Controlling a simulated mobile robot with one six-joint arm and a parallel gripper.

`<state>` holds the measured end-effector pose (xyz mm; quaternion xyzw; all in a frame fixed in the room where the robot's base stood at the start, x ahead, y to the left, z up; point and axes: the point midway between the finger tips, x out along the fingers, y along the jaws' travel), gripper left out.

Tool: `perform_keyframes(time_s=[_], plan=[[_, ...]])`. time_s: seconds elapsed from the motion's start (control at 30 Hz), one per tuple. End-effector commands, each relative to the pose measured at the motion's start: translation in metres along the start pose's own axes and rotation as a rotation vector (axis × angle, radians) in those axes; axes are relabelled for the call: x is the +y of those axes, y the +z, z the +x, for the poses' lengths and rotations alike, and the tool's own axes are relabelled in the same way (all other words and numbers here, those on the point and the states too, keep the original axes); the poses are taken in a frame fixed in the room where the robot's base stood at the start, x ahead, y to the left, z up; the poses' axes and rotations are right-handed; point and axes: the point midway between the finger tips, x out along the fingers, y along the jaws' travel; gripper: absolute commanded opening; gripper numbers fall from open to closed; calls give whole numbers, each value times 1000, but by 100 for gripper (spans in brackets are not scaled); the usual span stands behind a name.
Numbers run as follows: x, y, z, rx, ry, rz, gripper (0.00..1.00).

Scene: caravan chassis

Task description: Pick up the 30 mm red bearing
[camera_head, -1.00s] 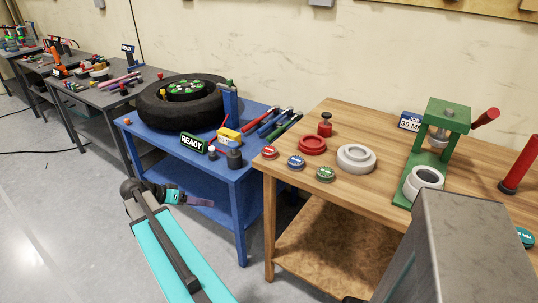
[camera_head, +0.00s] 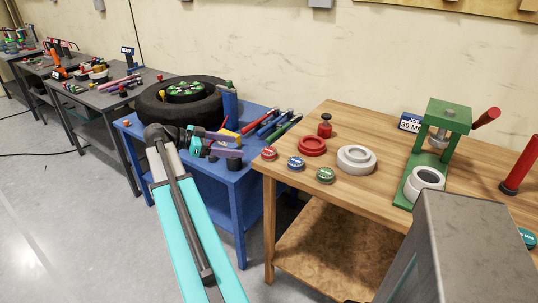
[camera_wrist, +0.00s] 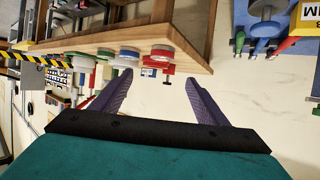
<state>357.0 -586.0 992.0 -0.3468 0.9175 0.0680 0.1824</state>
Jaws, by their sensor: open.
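On the wooden table's left part are a red ring (camera_head: 312,146) and, by the front edge, a red labelled disc (camera_head: 269,153). The labels are too small to read, so I cannot tell which is the 30 mm red bearing. My gripper (camera_head: 237,145) is open and empty, left of the wooden table and in front of the blue one, with its fingers toward the red disc. In the wrist view the purple fingers (camera_wrist: 157,98) are spread apart. The wooden table's items appear upside down beyond them, including a red piece (camera_wrist: 155,66).
A blue disc (camera_head: 296,162), green disc (camera_head: 325,174), white ring (camera_head: 357,158) and small red knobbed piece (camera_head: 325,125) stand nearby. A green press (camera_head: 440,140) is at the right. The blue table (camera_head: 240,203) carries a tire (camera_head: 178,107) and tools.

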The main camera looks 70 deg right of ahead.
Motion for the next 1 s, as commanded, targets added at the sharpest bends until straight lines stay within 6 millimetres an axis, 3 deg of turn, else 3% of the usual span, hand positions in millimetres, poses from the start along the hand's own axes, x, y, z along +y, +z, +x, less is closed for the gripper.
perform_keyframes(time_s=[0.27, 0.7, 1.0], plan=[[0, 0, 18, -1, 2, -2, 68], [0, 0, 76, -1, 1, -2, 68], [-1, 1, 86, -1, -1, -2, 68]])
